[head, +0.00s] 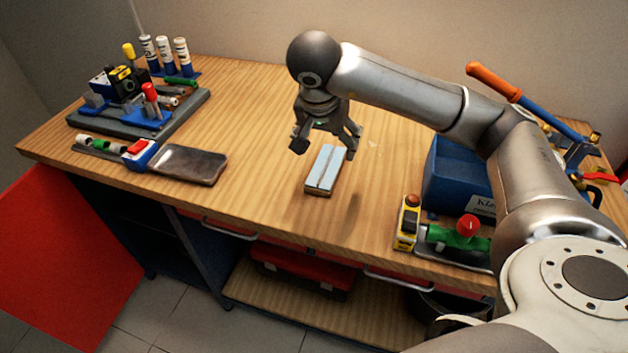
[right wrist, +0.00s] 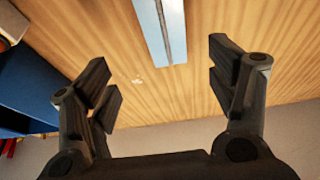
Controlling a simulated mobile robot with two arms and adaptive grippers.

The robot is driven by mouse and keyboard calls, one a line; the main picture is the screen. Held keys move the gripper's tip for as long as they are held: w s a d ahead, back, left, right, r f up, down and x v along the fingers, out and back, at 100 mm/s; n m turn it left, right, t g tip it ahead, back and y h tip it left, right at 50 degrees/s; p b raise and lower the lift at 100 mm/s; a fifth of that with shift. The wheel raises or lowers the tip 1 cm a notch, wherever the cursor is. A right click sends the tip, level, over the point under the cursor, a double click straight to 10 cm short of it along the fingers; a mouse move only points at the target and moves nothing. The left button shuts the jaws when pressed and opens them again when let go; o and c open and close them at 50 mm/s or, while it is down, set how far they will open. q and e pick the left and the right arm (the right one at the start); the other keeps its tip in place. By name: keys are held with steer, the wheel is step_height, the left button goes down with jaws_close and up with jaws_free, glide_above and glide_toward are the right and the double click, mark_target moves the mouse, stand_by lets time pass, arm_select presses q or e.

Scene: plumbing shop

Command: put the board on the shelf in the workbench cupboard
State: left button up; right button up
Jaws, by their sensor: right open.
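The board (head: 319,179), a small flat piece with a pale blue top, a lengthwise groove and wood-coloured edges, lies on the workbench top near its middle. Part of it shows at the top of the right wrist view (right wrist: 165,30). My right gripper (head: 328,142) is open and empty above the board's far end, fingers pointing down and apart from it. The workbench cupboard (head: 130,222) is at the bench's lower left, with its red door (head: 65,245) swung open. Its inside is dark, and the shelf cannot be made out clearly. My left gripper is not in view.
A dark tray (head: 188,164) and a tool rack (head: 140,120) stand on the left of the workbench (head: 255,130). A blue box (head: 455,175), a yellow level (head: 408,222) and pipe tools stand on the right. A red toolbox (head: 300,268) sits below. The bench around the board is clear.

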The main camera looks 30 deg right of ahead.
mark_target(328, 164)
steer(key=x, duration=0.4)
steer(key=shift+w+d, duration=0.1)
steer(key=shift+w, duration=0.1)
steer(key=shift+f, duration=0.2)
steer(key=x, duration=0.1)
steer(key=p+x, duration=0.1)
steer(key=x, duration=0.2)
steer(key=shift+w+a+f+p, duration=0.15)
steer(key=shift+w+a+p, duration=0.05)
steer(key=shift+a+p, duration=0.1)
steer(key=shift+d+f, duration=0.15)
steer(key=shift+f, duration=0.2)
steer(key=shift+w, duration=0.1)
steer(key=c, duration=1.2)
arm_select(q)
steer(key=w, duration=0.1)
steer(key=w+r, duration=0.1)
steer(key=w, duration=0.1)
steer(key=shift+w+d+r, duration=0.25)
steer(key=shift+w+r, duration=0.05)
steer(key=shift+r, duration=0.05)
arm_select(e)
steer(key=shift+c, duration=0.7)
